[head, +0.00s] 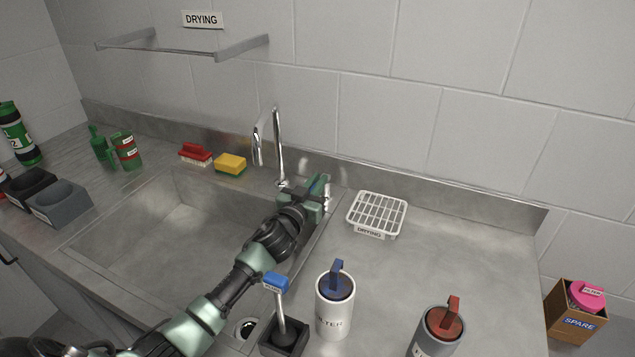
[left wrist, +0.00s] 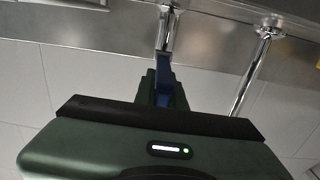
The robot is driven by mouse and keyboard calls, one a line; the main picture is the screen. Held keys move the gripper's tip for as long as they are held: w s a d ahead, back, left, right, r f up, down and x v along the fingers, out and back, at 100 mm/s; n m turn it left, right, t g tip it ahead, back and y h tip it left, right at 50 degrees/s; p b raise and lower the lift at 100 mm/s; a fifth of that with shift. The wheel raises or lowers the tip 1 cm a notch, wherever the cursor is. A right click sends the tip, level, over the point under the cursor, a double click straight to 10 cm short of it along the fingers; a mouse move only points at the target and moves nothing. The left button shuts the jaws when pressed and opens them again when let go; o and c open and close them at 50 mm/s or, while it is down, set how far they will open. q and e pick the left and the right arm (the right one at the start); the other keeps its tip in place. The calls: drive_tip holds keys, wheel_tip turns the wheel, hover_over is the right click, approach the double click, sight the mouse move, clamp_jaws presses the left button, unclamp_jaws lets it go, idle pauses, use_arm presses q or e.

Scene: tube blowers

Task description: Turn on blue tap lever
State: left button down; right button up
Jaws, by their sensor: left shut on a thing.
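The chrome tap (head: 268,140) stands upright at the back edge of the sink, with its spout hooked over. Its post also shows in the left wrist view (left wrist: 252,72). A short chrome post (left wrist: 167,30) stands beside it, and the blue tap lever (left wrist: 163,76) extends from that post. My left gripper (head: 318,190) is at the back of the counter, just right of the tap, and is shut on the blue lever. In the head view the gripper mostly hides the lever. My right gripper is in neither view.
The sink basin (head: 150,225) lies left of my arm. A white drying rack (head: 376,213) is right of the gripper. A red brush (head: 195,154) and yellow sponge (head: 230,163) sit behind the sink. A white filter canister (head: 334,305) and a grey one (head: 437,334) stand in front.

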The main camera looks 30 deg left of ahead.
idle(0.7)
use_arm(q)
drive_tip(key=shift+a+r+m+h+p, duration=0.25)
drive_tip(key=shift+a+m+h+p, duration=0.2)
drive_tip(key=shift+m+h+p, duration=0.45)
drive_tip(key=shift+a+f+h+p, duration=0.1)
drive_tip(key=shift+a+h+p, duration=0.15)
drive_tip(key=shift+h, duration=0.65)
drive_tip(key=shift+a+f+m+h, duration=0.1)
drive_tip(key=shift+m+h, duration=0.6)
drive_tip(key=c, duration=1.5)
unclamp_jaws()
